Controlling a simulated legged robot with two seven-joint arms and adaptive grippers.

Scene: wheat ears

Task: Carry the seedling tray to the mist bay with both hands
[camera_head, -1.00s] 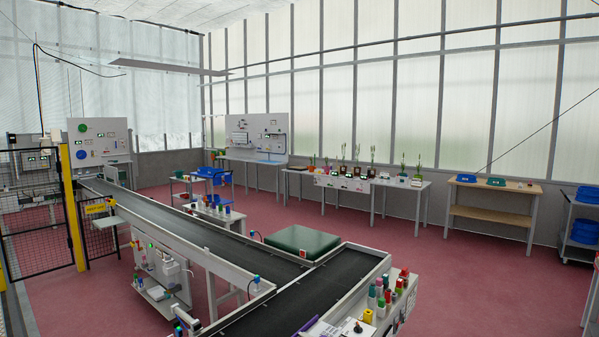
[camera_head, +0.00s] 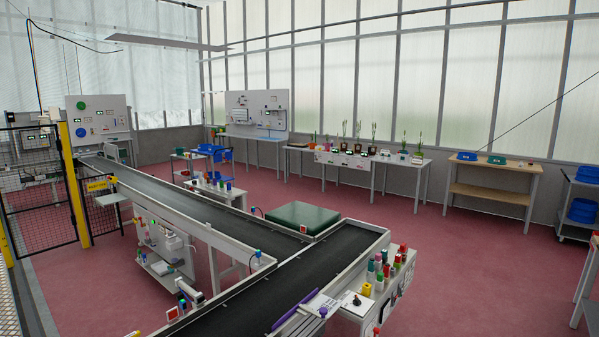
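Neither of my grippers shows in the head view. I cannot make out a seedling tray for certain. Several potted plants (camera_head: 357,131) stand in a row on a long bench (camera_head: 415,161) along the far wall. No place that I can identify as the mist bay shows clearly. A workstation with a white back panel (camera_head: 258,112) stands at the far wall, left of the plant bench; I cannot tell what it is for.
A dark conveyor (camera_head: 200,209) runs from the back left and meets a branch (camera_head: 316,262) in front. A green pad (camera_head: 302,216) sits beside it. A mesh fence (camera_head: 40,190) stands left. A wooden table (camera_head: 490,191) and blue-bin cart (camera_head: 582,209) stand right. Red floor (camera_head: 450,270) is clear.

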